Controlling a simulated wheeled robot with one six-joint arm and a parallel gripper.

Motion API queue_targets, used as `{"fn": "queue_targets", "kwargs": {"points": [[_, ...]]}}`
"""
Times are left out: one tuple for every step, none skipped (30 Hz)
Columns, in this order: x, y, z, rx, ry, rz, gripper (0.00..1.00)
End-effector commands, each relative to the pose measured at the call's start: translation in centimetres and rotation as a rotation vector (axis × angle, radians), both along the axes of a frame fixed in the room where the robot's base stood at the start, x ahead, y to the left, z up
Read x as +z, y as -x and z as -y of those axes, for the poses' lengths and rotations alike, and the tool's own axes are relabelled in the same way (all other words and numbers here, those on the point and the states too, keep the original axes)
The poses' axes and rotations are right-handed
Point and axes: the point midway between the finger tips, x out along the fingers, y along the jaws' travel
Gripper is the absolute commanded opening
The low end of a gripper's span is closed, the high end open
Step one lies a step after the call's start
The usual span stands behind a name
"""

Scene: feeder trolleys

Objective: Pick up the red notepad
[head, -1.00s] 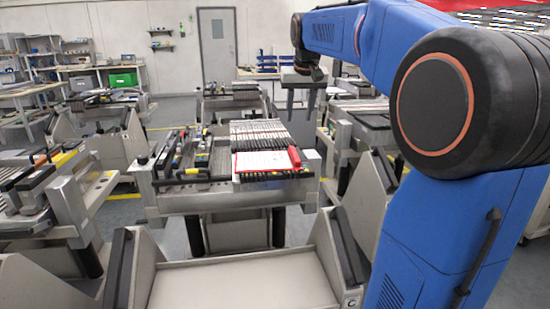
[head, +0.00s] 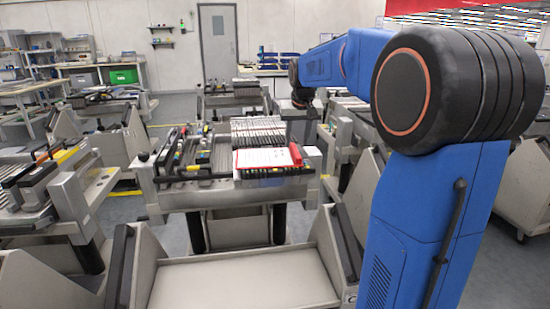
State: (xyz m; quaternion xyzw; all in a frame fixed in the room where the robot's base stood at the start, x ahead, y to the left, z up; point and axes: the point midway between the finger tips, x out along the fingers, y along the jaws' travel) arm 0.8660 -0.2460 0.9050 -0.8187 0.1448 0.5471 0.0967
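The red notepad (head: 262,158) lies on top of the feeder trolley in the middle of the head view. It shows a white page with red edges. A small red object (head: 296,153) is at its right end. My gripper (head: 303,127) hangs from the blue arm, above and to the right of the notepad in the picture, clear of it. Its grey fingers are hard to make out against the grey background, but they look apart with nothing between them.
The trolley (head: 170,200) carries a row of feeders (head: 258,130) behind the notepad and black-handled tools (head: 185,150) on the left. Other trolleys stand left (head: 75,190), behind and right. An empty grey shelf (head: 245,285) is in front.

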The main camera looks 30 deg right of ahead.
Motion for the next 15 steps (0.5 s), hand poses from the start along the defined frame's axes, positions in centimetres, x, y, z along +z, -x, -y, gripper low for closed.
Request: {"fn": "queue_targets", "kwargs": {"points": [[-0.7, -0.2, 0.1, 0.0, -0.001, -0.002, 0.39], [-1.0, -0.4, 0.2, 0.0, -0.001, -0.002, 0.39], [-1.6, -0.5, 0.3, 0.0, -0.001, -0.003, 0.39], [-2.0, -0.7, 0.4, 0.0, -0.001, -0.003, 0.39], [-2.4, -0.8, 0.5, 0.0, -0.001, -0.003, 0.39], [-2.8, -1.0, 0.5, 0.0, -0.001, -0.002, 0.39], [-3.2, -1.1, 0.6, 0.0, -0.001, -0.002, 0.39], [-3.4, -1.2, 0.6, 0.0, -0.001, -0.002, 0.39], [-3.7, -1.4, 0.6, 0.0, 0.0, -0.001, 0.39], [-3.8, -1.4, 0.7, 0.0, 0.0, 0.0, 0.39], [-3.8, -1.5, 0.7, 0.0, 0.0, 0.0, 0.39], [-3.9, -1.5, 0.7, 0.0, 0.0, 0.001, 0.39], [-3.9, -1.5, 0.7, 0.0, 0.0, 0.001, 0.39], [-3.8, -1.5, 0.7, 0.0, 0.0, 0.001, 0.39], [-3.8, -1.5, 0.7, 0.0, 0.0, 0.001, 0.39]]}}
